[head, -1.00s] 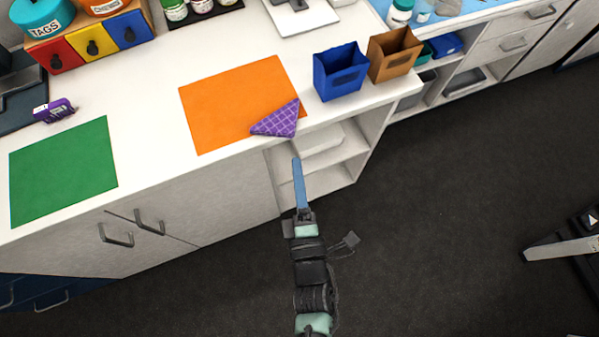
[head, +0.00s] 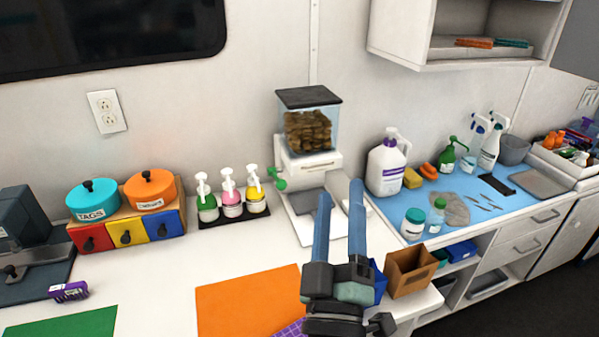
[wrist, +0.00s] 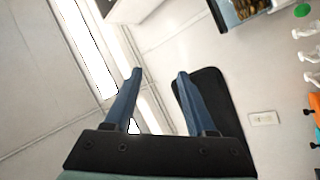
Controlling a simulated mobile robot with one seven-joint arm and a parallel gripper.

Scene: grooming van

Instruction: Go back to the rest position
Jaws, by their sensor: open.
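My gripper (head: 340,215) is raised in front of the counter in the head view, its two blue fingers apart and pointing up, with nothing between them. In the wrist view my gripper (wrist: 154,98) is also open and empty, facing the wall and ceiling. In the head view it covers part of the blue bin (head: 379,283) and the front of the treat dispenser (head: 308,128). No object touches the fingers.
The counter holds an orange mat (head: 245,300), a purple cloth (head: 290,328), a green mat (head: 62,324), a brown bin (head: 411,270) and pump bottles (head: 230,200). A wall cabinet (head: 460,52) hangs at upper right. Dark floor (head: 530,310) is clear at lower right.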

